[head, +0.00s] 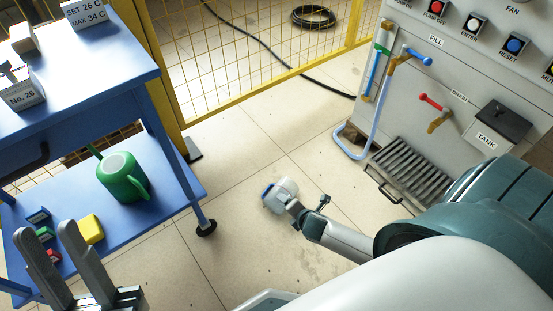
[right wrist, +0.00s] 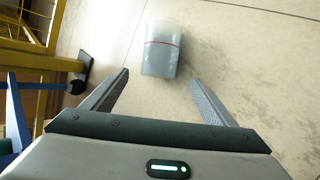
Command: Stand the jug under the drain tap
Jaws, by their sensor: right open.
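A pale, partly see-through jug (right wrist: 162,50) with a red line round it shows ahead of my right fingers in the right wrist view. In the head view it is a whitish body with a blue part (head: 281,193), over the floor; I cannot tell whether it touches the floor. My right gripper (right wrist: 160,95) is open, its fingers apart and the jug past their tips; it also shows in the head view (head: 309,205). The drain tap (head: 434,112), red handle and brass spout, is on the grey machine at right. My left gripper (head: 50,228) is open and empty, at lower left.
A slatted grate (head: 410,171) lies below the drain tap, beside the tank (head: 497,125). A blue cart (head: 165,205) at left carries a green vessel with a handle (head: 124,180) and a yellow block (head: 90,229). A yellow mesh fence (head: 262,99) stands behind.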

